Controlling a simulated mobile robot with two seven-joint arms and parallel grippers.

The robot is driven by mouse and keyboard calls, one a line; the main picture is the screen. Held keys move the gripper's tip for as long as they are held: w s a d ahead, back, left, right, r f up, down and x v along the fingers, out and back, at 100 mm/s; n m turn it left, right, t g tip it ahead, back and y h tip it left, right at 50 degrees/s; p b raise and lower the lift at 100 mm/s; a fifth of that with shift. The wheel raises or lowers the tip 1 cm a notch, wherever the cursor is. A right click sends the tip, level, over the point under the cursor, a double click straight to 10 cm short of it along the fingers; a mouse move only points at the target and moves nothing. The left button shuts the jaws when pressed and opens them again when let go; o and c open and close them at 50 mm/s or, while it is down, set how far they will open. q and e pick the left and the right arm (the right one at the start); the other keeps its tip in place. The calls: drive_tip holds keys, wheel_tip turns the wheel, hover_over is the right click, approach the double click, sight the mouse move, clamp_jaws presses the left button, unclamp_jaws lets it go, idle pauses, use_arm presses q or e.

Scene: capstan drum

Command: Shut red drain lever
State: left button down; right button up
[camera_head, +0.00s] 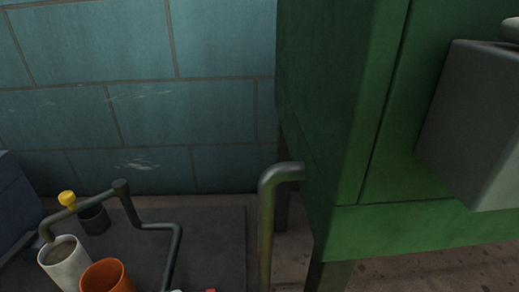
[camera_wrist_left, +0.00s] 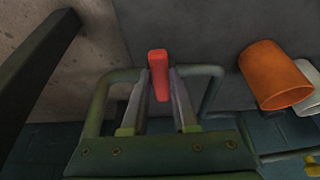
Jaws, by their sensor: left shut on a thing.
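The red drain lever (camera_wrist_left: 158,75) shows in the left wrist view as a short red handle, upright in the picture. My left gripper (camera_wrist_left: 160,97) has a finger on each side of it and is shut on it. The lever's lower end and its pivot are hidden by the gripper. In the head view only a small bit of red (camera_head: 210,290) shows at the bottom edge, and I cannot tell for certain that it is the lever. My right gripper is in neither view.
A green cabinet (camera_head: 335,130) on legs stands at the right, with a bent pipe (camera_head: 266,215) at its left side. An orange cup (camera_head: 106,277), a white cup (camera_head: 64,262) and a yellow-topped dark container (camera_head: 95,219) stand at lower left by a bent metal rod (camera_head: 122,190).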

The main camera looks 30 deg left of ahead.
use_arm(q)
drive_tip(key=shift+s+f, duration=0.1)
idle(0.3)
drive_tip(key=c, duration=1.1)
unclamp_jaws()
drive_tip(key=o, duration=0.4)
drive_tip(key=p+v, duration=0.9)
drive_tip(key=v, duration=0.1)
